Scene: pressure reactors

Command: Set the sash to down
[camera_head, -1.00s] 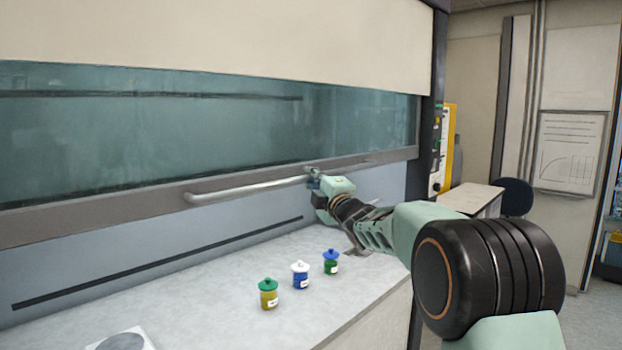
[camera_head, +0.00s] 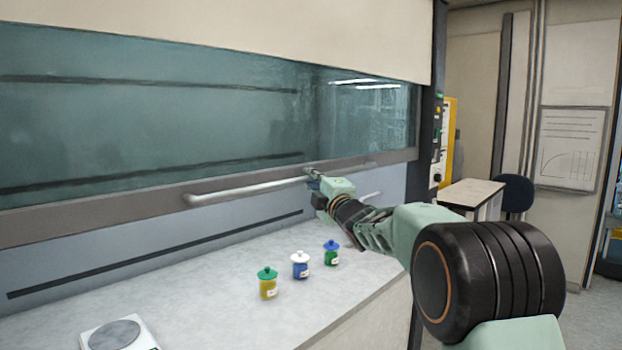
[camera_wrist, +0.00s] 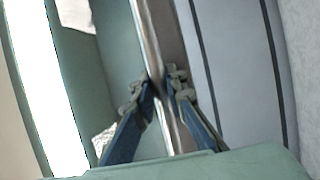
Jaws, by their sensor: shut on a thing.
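The sash (camera_head: 150,110) is a wide glass pane with a grey bottom rail (camera_head: 90,213). A long pale bar handle (camera_head: 245,189) runs along the rail. In the head view the rail is above the worktop, with an open gap below it. My gripper (camera_head: 312,177) is at the handle, right of its middle, and shut on it. In the wrist view the handle (camera_wrist: 148,30) passes between the two fingers of my gripper (camera_wrist: 163,82), one on each side. The exact finger contact is partly hidden in the head view.
Below the rail, the worktop (camera_head: 210,320) holds a yellow jar with a green lid (camera_head: 268,288), a blue jar with a white lid (camera_head: 300,270) and a green jar with a blue lid (camera_head: 331,257). A balance (camera_head: 118,336) is at front left. A beige panel (camera_head: 250,25) covers the top.

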